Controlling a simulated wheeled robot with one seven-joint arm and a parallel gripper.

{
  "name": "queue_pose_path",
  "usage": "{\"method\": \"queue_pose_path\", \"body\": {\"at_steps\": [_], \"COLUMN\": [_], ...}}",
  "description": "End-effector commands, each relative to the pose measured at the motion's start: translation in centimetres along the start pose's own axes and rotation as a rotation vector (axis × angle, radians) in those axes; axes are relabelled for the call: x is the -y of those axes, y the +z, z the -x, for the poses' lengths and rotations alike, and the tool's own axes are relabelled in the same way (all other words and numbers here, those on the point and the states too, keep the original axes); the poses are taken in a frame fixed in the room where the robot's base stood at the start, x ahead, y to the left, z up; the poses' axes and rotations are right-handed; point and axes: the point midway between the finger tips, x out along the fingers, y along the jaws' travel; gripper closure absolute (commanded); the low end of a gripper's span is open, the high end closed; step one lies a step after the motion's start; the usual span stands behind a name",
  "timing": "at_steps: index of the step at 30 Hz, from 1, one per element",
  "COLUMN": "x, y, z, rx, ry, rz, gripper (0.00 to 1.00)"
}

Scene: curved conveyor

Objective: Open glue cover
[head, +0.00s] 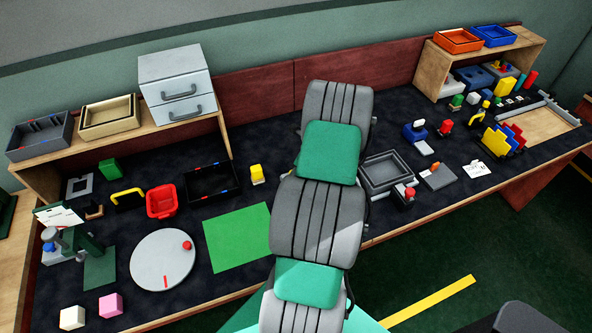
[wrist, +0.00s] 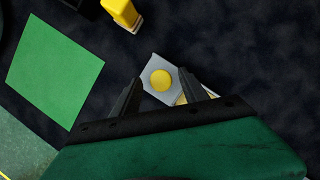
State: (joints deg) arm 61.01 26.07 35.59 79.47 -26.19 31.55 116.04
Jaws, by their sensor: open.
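A light grey plate with a round yellow disc (wrist: 161,80) lies on the dark table in the wrist view; it may be the glue cover, but I cannot tell for sure. A pale yellow edge shows at its lower right. My gripper (wrist: 159,77) is open, with one dark finger on each side of the disc. The fingers overlap the plate's sides in the picture; I cannot tell whether they touch it. In the head view my arm hides the gripper and this plate.
A green mat (head: 237,238) and a yellow block-like object (head: 257,174) are left of my arm; both also show in the wrist view. A grey tray (head: 386,171) stands close to its right. A round grey turntable (head: 163,259) is farther left.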

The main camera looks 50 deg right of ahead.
Motion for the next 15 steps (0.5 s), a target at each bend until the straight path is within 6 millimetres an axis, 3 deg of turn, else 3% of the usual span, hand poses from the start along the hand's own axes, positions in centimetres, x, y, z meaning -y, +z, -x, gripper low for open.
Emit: {"method": "queue_pose_path", "body": {"at_steps": [6,15], "x": [0.1,0.1], "y": [-0.1,-0.1], "z": [0.8,6.5], "rx": [0.001,0.001], "ry": [-0.002,-0.002], "rz": [-0.001,0.0], "gripper": [0.48,0.48]}}
